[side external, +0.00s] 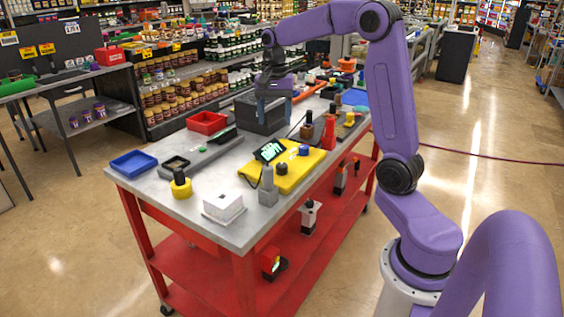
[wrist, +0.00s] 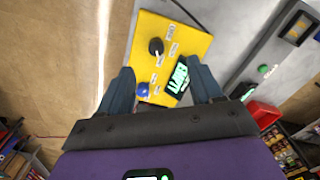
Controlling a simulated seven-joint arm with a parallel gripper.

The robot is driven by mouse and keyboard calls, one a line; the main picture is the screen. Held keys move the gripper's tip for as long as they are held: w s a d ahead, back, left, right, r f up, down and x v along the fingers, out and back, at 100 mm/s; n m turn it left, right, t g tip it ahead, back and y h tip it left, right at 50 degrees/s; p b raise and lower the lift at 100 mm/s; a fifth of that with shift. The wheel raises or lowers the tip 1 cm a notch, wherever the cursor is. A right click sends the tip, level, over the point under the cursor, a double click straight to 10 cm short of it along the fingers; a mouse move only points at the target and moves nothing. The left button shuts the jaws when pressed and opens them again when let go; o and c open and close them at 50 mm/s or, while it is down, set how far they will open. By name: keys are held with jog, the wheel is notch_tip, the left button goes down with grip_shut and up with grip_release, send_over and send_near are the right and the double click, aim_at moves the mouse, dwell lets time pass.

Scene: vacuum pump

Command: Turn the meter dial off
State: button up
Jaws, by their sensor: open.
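The meter is a yellow box (side external: 298,173) lying on the cart top, with a lit black screen (side external: 269,151) showing green marks. It carries a black dial (side external: 281,168) and a blue knob (side external: 304,150). In the wrist view the yellow box (wrist: 185,40) lies ahead of my gripper (wrist: 160,68), with the black dial (wrist: 156,46), the blue knob (wrist: 143,89) and the lit screen (wrist: 178,76) seen between or just past the fingers. My gripper (side external: 274,112) is open and empty, above the cart behind the meter, touching nothing that I can see.
A grey box (side external: 258,122) stands behind, near my gripper. A red tray (side external: 206,123), a blue tray (side external: 134,163), a yellow-based knob (side external: 181,184) and a white box (side external: 223,207) sit left. A red upright piece (side external: 329,132) and a grey post (side external: 268,187) stand near the meter.

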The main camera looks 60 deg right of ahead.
aim_at(282, 165)
jog(key=d+m, duration=0.2)
jog(key=d, duration=0.2)
jog(key=f, duration=1.7)
jog(key=shift+w+d+f, duration=0.1)
jog(key=shift+w+d, duration=0.05)
jog(key=shift+w, duration=0.1)
jog(key=c, duration=1.1)
jog(key=shift+o, duration=0.2)
